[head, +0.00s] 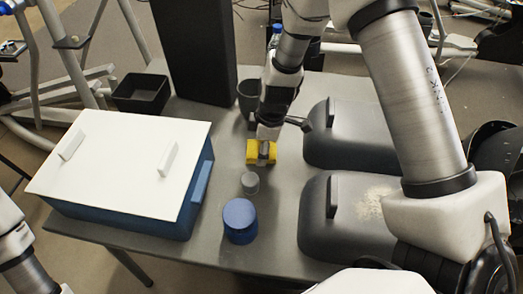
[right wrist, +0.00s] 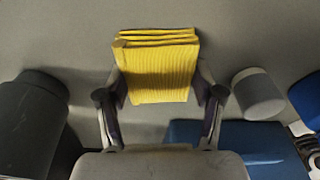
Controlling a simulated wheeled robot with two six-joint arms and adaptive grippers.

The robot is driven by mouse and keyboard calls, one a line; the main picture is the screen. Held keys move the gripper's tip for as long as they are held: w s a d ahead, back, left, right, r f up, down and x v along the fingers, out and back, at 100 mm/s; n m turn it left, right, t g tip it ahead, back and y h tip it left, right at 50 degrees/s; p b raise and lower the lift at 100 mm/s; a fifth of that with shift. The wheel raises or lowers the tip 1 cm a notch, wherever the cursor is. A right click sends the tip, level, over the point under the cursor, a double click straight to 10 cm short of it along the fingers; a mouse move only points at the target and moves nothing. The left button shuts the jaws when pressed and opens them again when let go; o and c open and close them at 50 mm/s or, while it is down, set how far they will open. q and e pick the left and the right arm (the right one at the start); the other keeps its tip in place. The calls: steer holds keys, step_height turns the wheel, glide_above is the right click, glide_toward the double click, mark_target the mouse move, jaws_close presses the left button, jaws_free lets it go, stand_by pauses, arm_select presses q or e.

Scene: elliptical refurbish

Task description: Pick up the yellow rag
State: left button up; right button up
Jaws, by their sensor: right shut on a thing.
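The yellow rag (head: 261,158) is a folded, ribbed yellow cloth over the middle of the grey table. In the right wrist view the rag (right wrist: 158,75) sits between the two fingers, with its folded layers at the top. My right gripper (head: 263,152) reaches down from above and is shut on the rag; it also shows in the right wrist view (right wrist: 160,98). I cannot tell whether the rag still touches the table. Only part of my left arm shows at the lower left of the head view; its gripper is out of view.
A blue box with a white lid (head: 125,160) stands left on the table (head: 215,255). A small grey container (head: 250,182) and a blue-lidded jar (head: 239,220) stand in front of the rag. A dark cup (head: 248,95) is behind.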

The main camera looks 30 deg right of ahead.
steer(key=shift+r+p, duration=0.25)
steer(key=shift+p, duration=0.1)
step_height(320, 180, up, 10)
steer(key=p, duration=0.1)
steer(key=shift+p, duration=0.3)
